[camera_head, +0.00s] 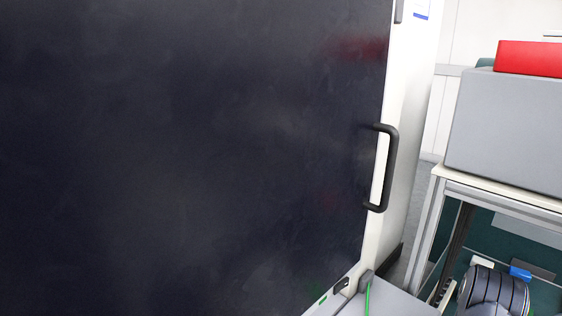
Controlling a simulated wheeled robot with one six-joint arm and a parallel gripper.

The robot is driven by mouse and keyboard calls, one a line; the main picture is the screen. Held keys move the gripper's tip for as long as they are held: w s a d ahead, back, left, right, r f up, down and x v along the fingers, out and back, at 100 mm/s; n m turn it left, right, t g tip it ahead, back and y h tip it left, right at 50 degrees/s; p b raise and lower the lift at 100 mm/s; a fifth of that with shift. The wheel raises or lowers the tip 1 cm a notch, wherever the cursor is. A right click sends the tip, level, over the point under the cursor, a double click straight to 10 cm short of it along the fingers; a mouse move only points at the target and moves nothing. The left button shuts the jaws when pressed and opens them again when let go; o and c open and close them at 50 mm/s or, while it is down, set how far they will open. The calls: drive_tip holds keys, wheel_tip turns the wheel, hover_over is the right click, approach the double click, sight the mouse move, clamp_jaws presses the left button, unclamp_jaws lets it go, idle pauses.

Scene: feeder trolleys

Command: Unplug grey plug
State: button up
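A small grey block (366,277) sits at the bottom of the white frame, right of the dark panel's lower corner. A green cable (368,296) runs down from it. It looks like the grey plug, but it is too small to tell for certain or to see how it is seated. My gripper is not in view.
A large dark panel (190,150) fills the left and middle, with a black handle (390,168) at its right edge. At right, a trolley (500,194) carries a grey box (505,122) and red box (528,58). A dark reel (494,291) sits below.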

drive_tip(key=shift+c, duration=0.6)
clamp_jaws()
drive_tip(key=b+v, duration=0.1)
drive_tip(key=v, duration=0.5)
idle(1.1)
